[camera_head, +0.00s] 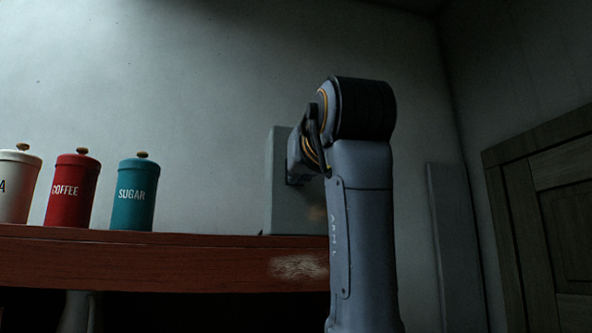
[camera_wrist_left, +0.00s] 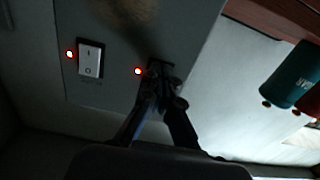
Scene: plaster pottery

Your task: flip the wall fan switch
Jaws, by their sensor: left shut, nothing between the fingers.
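A grey switch box (camera_head: 280,205) stands against the wall at the end of the shelf, partly hidden by my left arm. In the left wrist view its face (camera_wrist_left: 115,25) carries a white rocker switch (camera_wrist_left: 90,58) with a red light (camera_wrist_left: 69,54) beside it. A second red light (camera_wrist_left: 138,71) glows closer to my left gripper (camera_wrist_left: 163,85). The gripper is shut and empty, its tips at a dark spot on the box beside that light. The tips cover whatever is there, and I cannot tell whether they touch it. My right gripper is not in view.
A wooden shelf (camera_head: 150,262) runs below the box. White (camera_head: 17,185), red coffee (camera_head: 73,188) and teal sugar (camera_head: 138,193) canisters stand on it to the left. A wooden door (camera_head: 550,210) is at the right. The shelf between sugar and box is clear.

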